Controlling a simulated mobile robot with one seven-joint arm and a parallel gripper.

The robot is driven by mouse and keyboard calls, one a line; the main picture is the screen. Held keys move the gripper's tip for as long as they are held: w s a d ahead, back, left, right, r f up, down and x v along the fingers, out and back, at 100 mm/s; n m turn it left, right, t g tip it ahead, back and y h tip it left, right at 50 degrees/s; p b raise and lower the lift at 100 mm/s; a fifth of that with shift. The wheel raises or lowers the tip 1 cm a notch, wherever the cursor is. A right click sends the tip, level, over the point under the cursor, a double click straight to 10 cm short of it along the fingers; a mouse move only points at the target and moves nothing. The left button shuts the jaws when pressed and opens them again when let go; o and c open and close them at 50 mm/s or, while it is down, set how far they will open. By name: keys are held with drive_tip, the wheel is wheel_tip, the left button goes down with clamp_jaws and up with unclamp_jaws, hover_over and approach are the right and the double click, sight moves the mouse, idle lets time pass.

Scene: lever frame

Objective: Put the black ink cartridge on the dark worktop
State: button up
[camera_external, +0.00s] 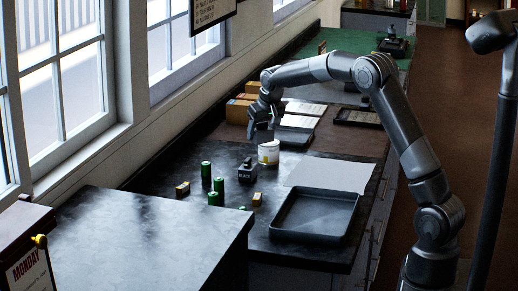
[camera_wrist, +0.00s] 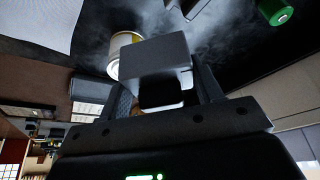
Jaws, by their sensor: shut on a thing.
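A small black block with a label that appears to read BLACK (camera_external: 247,171) stands on the dark worktop (camera_external: 222,150), beside green cylinders. It looks like the ink cartridge; a dark thing at the top edge of the wrist view (camera_wrist: 188,8) may be the same block. My gripper (camera_external: 264,130) is above the worktop, behind the labelled block and close to a white tin (camera_external: 268,153). In the wrist view my gripper (camera_wrist: 163,92) is shut on a dark grey block (camera_wrist: 153,55). No label shows on this held block, so I cannot tell what it is.
A dark tray (camera_external: 318,236) and a pale sheet (camera_external: 330,174) lie to the right. Cardboard boxes (camera_external: 238,110) stand behind. A higher dark surface (camera_external: 150,235) is in front.

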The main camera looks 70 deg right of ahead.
drive_tip(key=w+a+n+t+y, duration=0.15)
drive_tip(key=w+a, duration=0.25)
drive_tip(key=a, duration=0.7)
drive_tip(key=w+a+n+g, duration=0.15)
drive_tip(key=w+a, duration=0.25)
drive_tip(key=a, duration=0.8)
drive_tip(key=shift+n+t, duration=0.5)
drive_tip(key=w+a+f, duration=0.2)
drive_tip(key=a, duration=0.1)
drive_tip(key=w+a+f, duration=0.2)
drive_tip(key=a, duration=0.1)
drive_tip(key=w+a+f, duration=0.2)
drive_tip(key=a, duration=0.1)
drive_tip(key=shift+a+f, duration=0.25)
drive_tip(key=shift+a, duration=0.15)
drive_tip(key=shift+w+a+f, duration=0.1)
drive_tip(key=shift+a+f, duration=0.1)
drive_tip(key=shift+f, duration=1.95)
drive_tip(key=shift+f, duration=0.1)
drive_tip(key=o, duration=1)
drive_tip(key=shift+c, duration=0.2)
